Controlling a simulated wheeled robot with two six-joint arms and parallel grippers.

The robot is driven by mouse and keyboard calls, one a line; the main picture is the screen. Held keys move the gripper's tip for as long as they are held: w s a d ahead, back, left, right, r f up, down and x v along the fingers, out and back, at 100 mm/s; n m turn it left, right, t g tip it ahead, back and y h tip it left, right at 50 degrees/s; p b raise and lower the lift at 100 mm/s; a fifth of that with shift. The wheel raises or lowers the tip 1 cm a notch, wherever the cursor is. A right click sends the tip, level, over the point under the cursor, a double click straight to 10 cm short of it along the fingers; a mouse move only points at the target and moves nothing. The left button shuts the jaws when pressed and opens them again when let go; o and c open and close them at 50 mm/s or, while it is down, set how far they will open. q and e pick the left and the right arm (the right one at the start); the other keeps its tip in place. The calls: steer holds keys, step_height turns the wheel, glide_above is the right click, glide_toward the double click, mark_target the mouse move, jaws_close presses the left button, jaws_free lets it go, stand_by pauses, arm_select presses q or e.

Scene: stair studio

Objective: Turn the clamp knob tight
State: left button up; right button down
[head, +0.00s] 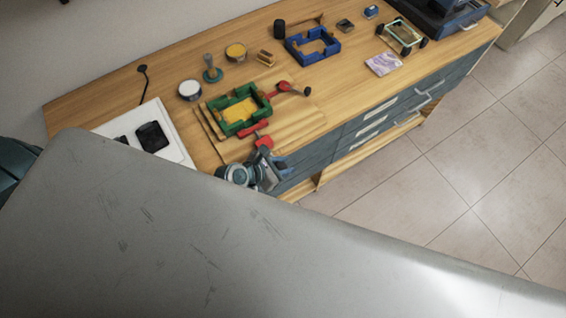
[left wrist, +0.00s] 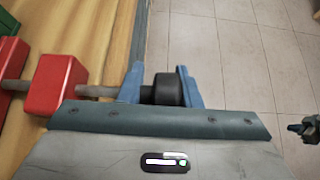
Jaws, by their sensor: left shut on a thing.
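The near clamp has a red body (head: 263,142) at the edge of the green frame (head: 240,110) with its yellow inside. In the left wrist view its red block (left wrist: 54,84) has a metal screw leading to the black knob (left wrist: 168,90). My left gripper (left wrist: 165,88) has its blue fingers on both sides of this knob, shut on it. In the head view my left gripper (head: 272,170) is at the bench's front edge beside the red body, and it hides the knob. A second clamp (head: 281,88) with a dark knob stands at the frame's far side.
Drawers (head: 372,128) front the bench. The tiled floor (head: 450,160) is clear. A large grey surface covers the head view's lower part.

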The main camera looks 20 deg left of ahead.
arm_select(q)
steer(key=shift+s+d+f, duration=0.15)
steer(key=shift+s+f, duration=0.15)
steer(key=shift+s, duration=0.05)
steer(key=o, duration=0.8)
steer(key=shift+d, duration=0.1)
steer(key=shift+w+d+r, duration=0.1)
steer(key=shift+r, duration=0.15)
arm_select(e)
steer(key=shift+s+d, duration=0.1)
steer(key=shift+d, duration=0.25)
arm_select(q)
steer(key=shift+s+a+r, duration=0.3)
steer(key=shift+a, duration=0.05)
steer(key=b+v, duration=0.2)
steer(key=v, duration=0.7)
steer(key=shift+s+a+r, duration=0.15)
steer(key=shift+s+r, duration=0.05)
steer(key=shift+r, duration=0.1)
arm_select(e)
steer(key=f, duration=0.2)
steer(key=shift+a+f, duration=0.3)
